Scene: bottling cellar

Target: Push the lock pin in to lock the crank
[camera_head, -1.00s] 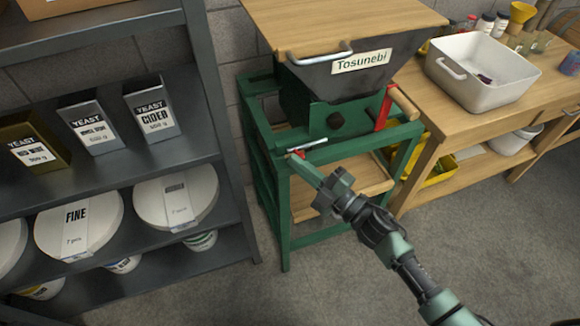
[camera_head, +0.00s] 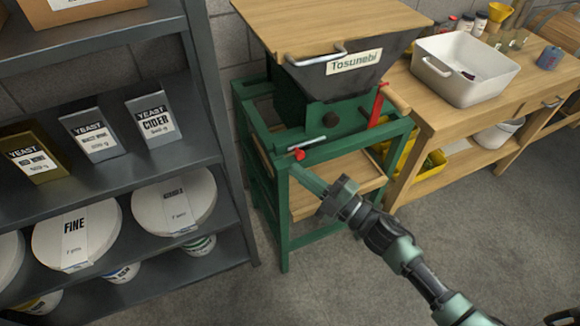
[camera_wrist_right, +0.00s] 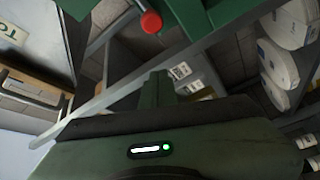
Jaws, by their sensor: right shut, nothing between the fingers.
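The lock pin shows as a round red knob (camera_head: 299,154) at the near left corner of the green mill frame (camera_head: 285,215). It also shows at the top of the right wrist view (camera_wrist_right: 151,22). How far the pin sits in is hard to tell. The crank (camera_head: 377,108) is a red arm with a wooden handle on the mill's right side. My right gripper (camera_head: 295,171) is shut and empty, its tips just below and in front of the knob, apparently apart from it. My left gripper is not in view.
A silver bar (camera_head: 304,144) lies just behind the knob. A grey shelf (camera_head: 110,185) with yeast boxes and round tubs stands close on the left. A wooden bench (camera_head: 450,118) with a white basin (camera_head: 467,82) is at the right. The floor in front is clear.

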